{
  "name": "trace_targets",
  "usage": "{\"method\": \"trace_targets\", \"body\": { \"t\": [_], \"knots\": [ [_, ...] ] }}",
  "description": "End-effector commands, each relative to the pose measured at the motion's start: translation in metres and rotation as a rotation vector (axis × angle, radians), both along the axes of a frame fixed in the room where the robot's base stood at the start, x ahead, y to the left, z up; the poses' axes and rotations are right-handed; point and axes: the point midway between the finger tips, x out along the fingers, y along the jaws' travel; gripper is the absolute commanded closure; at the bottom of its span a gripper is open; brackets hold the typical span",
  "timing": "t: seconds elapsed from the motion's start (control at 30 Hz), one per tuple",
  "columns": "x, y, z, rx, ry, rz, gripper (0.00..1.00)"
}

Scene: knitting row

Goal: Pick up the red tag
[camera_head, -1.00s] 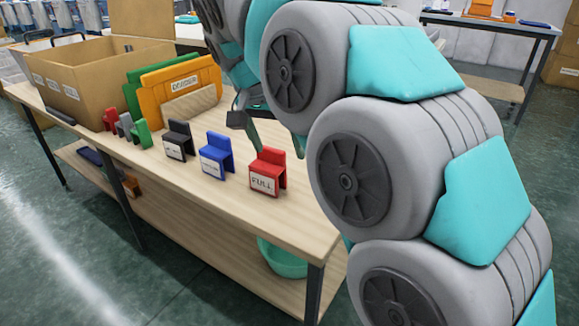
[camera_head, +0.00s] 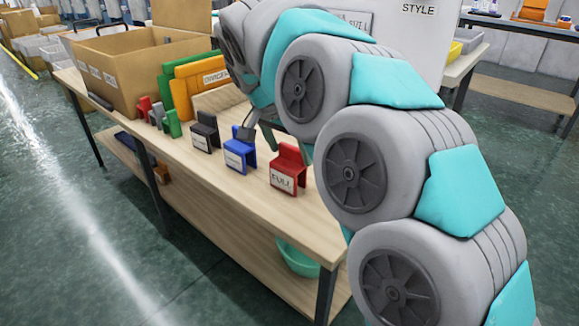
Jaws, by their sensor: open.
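The red tag (camera_head: 288,169) stands on the wooden table near its right front corner, with a white label reading FULL on its front. My gripper (camera_head: 258,136) is open, behind the tags and up and left of the red tag in the picture. Its dark finger shows just behind the top of the blue tag (camera_head: 239,155). My arm covers part of the gripper and the area right behind the red tag. I cannot tell the exact gap between the fingers and the tags.
A black tag (camera_head: 205,133) stands left of the blue one. Smaller red, grey and green tags (camera_head: 172,124) stand farther left. Orange and green dividers (camera_head: 200,82) and a cardboard box (camera_head: 120,75) are behind. The table front (camera_head: 240,205) is clear.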

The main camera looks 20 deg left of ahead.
Motion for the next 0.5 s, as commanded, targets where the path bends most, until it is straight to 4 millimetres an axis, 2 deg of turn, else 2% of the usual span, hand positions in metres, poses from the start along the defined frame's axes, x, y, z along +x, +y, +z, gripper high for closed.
{"method": "trace_targets", "body": {
  "t": [0.13,0.3,0.5],
  "knots": [
    [0.002,-0.001,-0.012,-0.002,0.003,0.003,0.00],
    [0.010,-0.005,-0.036,-0.003,0.003,0.001,0.00],
    [0.016,-0.006,-0.049,-0.001,-0.001,0.003,0.00]
  ]
}}
